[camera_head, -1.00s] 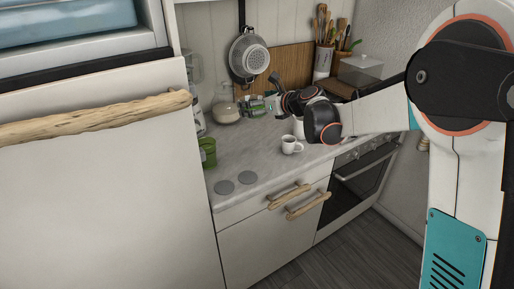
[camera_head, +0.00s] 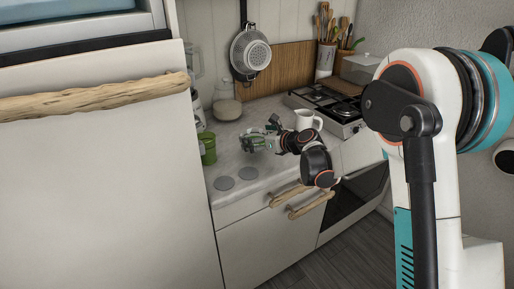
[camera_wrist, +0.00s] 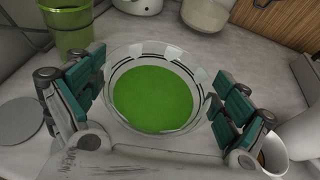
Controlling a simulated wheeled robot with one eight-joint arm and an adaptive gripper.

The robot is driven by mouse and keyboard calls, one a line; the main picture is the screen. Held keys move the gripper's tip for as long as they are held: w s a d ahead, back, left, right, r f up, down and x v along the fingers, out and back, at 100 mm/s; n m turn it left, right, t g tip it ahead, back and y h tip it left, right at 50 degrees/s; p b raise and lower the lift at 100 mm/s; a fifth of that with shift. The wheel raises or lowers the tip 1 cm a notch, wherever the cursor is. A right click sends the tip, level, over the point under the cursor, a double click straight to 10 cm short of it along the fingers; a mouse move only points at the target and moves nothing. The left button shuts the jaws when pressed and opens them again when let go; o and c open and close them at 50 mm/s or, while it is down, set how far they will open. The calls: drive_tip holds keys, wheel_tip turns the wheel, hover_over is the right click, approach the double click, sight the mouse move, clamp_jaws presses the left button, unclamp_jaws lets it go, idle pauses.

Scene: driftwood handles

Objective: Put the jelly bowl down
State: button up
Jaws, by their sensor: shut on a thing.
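The jelly bowl (camera_wrist: 153,92) is a clear glass bowl with dark rim lines and bright green jelly inside. In the wrist view it sits upright between the teal-padded fingers of my gripper (camera_wrist: 155,100), which is shut on it from both sides. In the head view my gripper (camera_head: 256,142) is over the front left part of the grey counter (camera_head: 232,165); the bowl is hard to make out there. I cannot tell whether the bowl's base touches the counter.
A green cup (camera_head: 208,149) stands left of my gripper, with two grey discs (camera_head: 224,183) in front. A glass jar (camera_head: 227,104) stands behind. A white jug (camera_head: 307,121) and a stove (camera_head: 335,105) are to the right. A mug (camera_wrist: 273,155) shows at lower right.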

drive_tip(key=shift+f+b, duration=0.55)
drive_tip(key=shift+f, duration=1.2)
drive_tip(key=shift+f, duration=0.1)
drive_tip(key=o, duration=1)
